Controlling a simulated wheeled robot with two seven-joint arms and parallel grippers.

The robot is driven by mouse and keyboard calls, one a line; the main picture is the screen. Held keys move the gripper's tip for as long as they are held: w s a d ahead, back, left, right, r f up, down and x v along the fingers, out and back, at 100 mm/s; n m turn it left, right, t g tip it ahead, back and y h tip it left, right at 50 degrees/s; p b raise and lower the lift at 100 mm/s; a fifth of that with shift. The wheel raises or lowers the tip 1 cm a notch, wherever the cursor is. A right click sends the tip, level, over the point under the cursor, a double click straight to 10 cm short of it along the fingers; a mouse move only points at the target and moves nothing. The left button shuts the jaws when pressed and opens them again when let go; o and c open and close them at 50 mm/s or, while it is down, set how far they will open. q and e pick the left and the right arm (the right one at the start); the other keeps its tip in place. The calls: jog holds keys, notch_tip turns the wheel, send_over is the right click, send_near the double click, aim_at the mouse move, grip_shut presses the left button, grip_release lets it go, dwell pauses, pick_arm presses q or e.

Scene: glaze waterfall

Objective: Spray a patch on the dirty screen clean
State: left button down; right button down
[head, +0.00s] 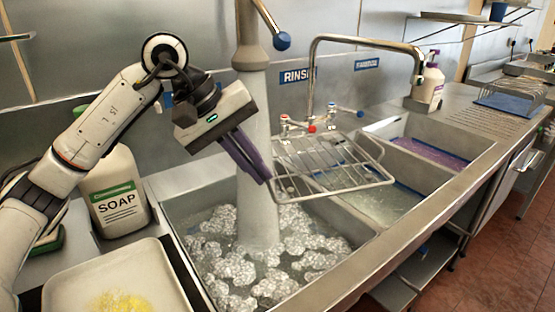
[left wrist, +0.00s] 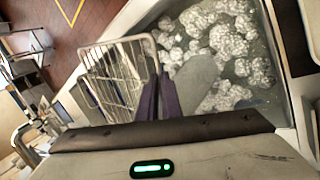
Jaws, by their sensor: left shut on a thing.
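A wire rack (head: 325,168), the only screen-like thing I see, is held level above the sinks, beside a pale grey column (head: 257,205). The rack also shows in the left wrist view (left wrist: 112,75). My left gripper (head: 266,180) has its purple fingers together at the rack's near left edge and is shut on it; the exact contact is hard to see. The column drops from a tap head (head: 250,57) into the foamy sink; I cannot tell if it is water or solid. No dirt patch is clear on the rack. My right gripper is not in view.
The left sink (head: 365,222) holds water and foam clumps. More basins lie right. A soap jug (head: 115,195) and a tray (head: 65,285) with a yellow smear stand left. A tap (head: 312,75) arches behind the rack. A pump bottle (head: 430,85) stands back right.

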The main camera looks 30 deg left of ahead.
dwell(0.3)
pick_arm(q)
jog(key=w+d+r+p, duration=0.1)
jog(key=p, duration=0.1)
jog(key=d+r+p, duration=0.1)
jog(key=r+p, duration=0.1)
jog(key=shift+w+d+r, duration=0.1)
jog(key=shift+w+d, duration=0.3)
jog(key=shift+w+d+r+p, duration=0.3)
jog(key=shift+d+r+p, duration=0.15)
jog(key=shift+p, duration=0.2)
jog(key=shift+w+d, duration=0.15)
jog(key=shift+d, duration=0.15)
